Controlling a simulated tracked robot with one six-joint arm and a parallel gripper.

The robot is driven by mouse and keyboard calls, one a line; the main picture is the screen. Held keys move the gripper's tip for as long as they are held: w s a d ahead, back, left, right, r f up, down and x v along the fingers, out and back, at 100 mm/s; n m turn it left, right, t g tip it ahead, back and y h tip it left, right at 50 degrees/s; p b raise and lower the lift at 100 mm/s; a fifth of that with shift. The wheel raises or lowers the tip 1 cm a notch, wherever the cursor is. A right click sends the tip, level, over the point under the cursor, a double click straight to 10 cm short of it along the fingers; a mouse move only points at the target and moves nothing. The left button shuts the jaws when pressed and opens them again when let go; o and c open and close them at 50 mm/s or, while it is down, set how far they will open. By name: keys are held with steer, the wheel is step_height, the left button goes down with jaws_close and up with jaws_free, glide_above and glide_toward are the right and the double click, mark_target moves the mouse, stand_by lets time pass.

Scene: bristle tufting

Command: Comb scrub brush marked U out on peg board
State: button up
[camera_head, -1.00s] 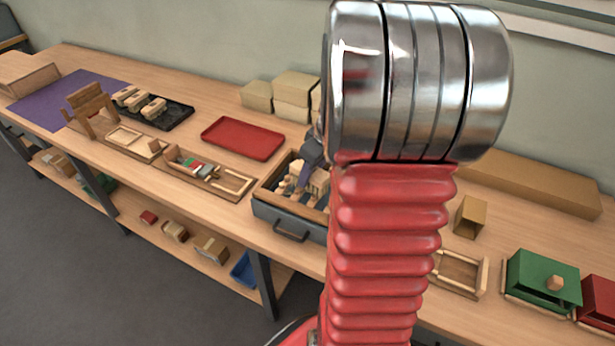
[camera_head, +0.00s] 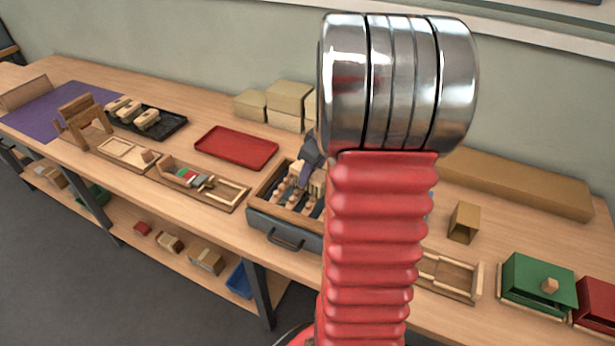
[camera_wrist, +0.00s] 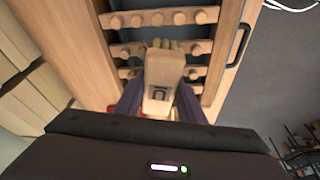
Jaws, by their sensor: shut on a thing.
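My gripper (camera_wrist: 157,100) is shut on a wooden scrub brush (camera_wrist: 158,82), one finger on each side of its block. A dark mark like a U, upside down in the wrist view, shows on the block. Its pale bristles (camera_wrist: 165,44) point toward the rows of pegs. The peg board (camera_wrist: 163,18) has several rows of round wooden pegs inside a wooden frame. In the head view, my gripper (camera_head: 307,172) is over the peg board (camera_head: 256,206), and my arm hides its right part. Whether the bristles touch the pegs I cannot tell.
The peg board's box has a dark front with a handle (camera_head: 286,241). A red tray (camera_head: 236,147) lies behind left, and a black tray (camera_head: 172,127) with several brushes further left. Beige boxes (camera_head: 288,98) stand behind. A green box (camera_head: 537,283) sits at the right.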

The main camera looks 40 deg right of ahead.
steer(key=shift+w+d, duration=0.35)
steer(key=shift+d, duration=0.6)
steer(key=shift+w+d, duration=0.3)
steer(key=shift+d, duration=0.6)
steer(key=shift+s+a+f, duration=0.1)
steer(key=shift+s+a, duration=0.15)
steer(key=shift+a, duration=0.4)
steer(key=shift+s+a+r, duration=0.1)
steer(key=shift+s+a, duration=0.1)
steer(key=shift+a, duration=0.45)
steer(key=shift+s+a+f, duration=0.1)
steer(key=shift+s+a, duration=0.15)
steer(key=shift+a, duration=0.4)
steer(key=a, duration=0.2)
steer(key=s+a, duration=0.1)
steer(key=shift+s+a, duration=0.2)
steer(key=shift+a, duration=0.2)
steer(key=shift+d, duration=0.1)
steer(key=shift+w+d+r, duration=0.1)
steer(key=shift+w+d, duration=0.15)
steer(key=shift+d, duration=0.4)
steer(key=shift+w+d+r, duration=0.1)
steer(key=shift+w+d, duration=0.15)
steer(key=shift+d, duration=0.35)
steer(key=shift+w+d, duration=0.25)
steer(key=shift+d, duration=0.4)
